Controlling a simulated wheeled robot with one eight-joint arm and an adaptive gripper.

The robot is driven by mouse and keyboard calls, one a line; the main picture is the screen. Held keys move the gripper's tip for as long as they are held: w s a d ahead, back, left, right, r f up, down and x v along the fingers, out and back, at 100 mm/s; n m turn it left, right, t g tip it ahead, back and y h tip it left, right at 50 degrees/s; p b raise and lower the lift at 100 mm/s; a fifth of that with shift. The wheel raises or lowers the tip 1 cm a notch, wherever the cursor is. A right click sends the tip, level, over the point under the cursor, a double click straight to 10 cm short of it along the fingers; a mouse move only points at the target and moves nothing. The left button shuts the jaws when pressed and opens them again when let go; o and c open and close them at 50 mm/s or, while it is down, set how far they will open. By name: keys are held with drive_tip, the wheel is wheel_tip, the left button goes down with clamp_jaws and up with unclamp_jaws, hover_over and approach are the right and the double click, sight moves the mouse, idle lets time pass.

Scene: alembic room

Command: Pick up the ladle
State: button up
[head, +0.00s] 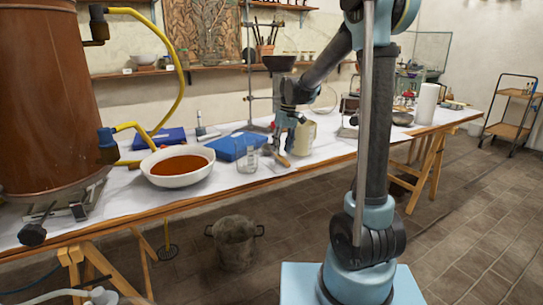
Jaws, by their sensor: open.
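My gripper (283,138) points down over the worktable, between a glass beaker and a cream pitcher. It is open, and I see nothing held in it. A small brown, wooden-looking piece (279,158) lies on the table just under the fingertips. It may be part of the ladle, but it is too small and partly covered to tell. I cannot see whether the fingers touch it. No other clear ladle shows on the table.
The glass beaker (246,155) stands left of my gripper, the cream pitcher (303,138) right behind it. A blue book (232,146) and a white bowl (178,181) of orange-brown liquid are further left. A metal stand (249,60) rises behind. A bucket (235,243) is on the floor.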

drive_tip(key=shift+a+f, duration=0.15)
drive_tip(key=shift+f, duration=0.8)
drive_tip(key=shift+a+f, duration=0.15)
drive_tip(key=shift+f, duration=0.8)
clamp_jaws()
drive_tip(key=shift+r, duration=0.15)
